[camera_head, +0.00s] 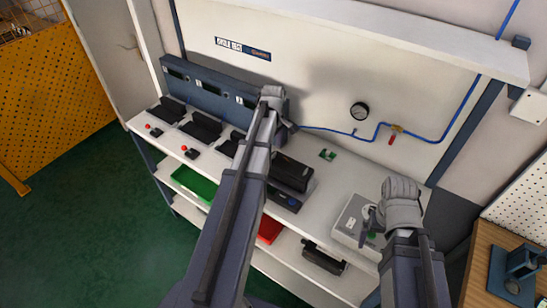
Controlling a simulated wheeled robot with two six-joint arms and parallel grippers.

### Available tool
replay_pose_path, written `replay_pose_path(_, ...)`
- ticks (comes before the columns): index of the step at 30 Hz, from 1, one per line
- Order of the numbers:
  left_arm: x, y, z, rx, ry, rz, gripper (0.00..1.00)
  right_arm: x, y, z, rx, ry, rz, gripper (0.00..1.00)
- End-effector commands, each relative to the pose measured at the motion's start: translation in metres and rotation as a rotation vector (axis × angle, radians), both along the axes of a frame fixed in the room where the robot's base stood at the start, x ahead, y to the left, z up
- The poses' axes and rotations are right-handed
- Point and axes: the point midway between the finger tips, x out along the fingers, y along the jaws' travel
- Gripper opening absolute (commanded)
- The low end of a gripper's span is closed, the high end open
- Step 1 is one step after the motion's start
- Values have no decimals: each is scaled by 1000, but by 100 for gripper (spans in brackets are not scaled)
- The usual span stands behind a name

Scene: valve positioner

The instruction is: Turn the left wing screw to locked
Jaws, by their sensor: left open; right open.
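A light grey box-shaped device (348,229) with small labels sits at the right end of the bench, partly hidden by my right gripper. I cannot make out a left wing screw or its locked mark at this size. My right gripper (382,206) is open, above the right part of the grey device; a small dark part shows beside it. I cannot tell whether they touch. My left gripper (272,92) is open and reaches across the bench to near the back wall, in front of the blue rail, away from the grey device.
The white bench (325,180) bears a black box (291,173), a small green board (328,155) and several black trays at left. A wooden table (482,270) stands at right.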

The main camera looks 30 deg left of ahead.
Motion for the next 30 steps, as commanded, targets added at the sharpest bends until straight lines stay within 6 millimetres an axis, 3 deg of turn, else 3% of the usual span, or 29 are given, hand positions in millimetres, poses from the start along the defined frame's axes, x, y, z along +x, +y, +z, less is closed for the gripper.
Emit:
replay_pose_path(3, 0, 0, -15, 0, 0, 0, 70, 0, 0, -15, 0, 0, -1, 100)
replay_pose_path(13, 0, 0, -15, 0, 0, 0, 70, 0, 0, -15, 0, 0, -1, 100)
replay_pose_path(30, 0, 0, -15, 0, 0, 0, 7, 0, 0, -15, 0, 0, -1, 100)
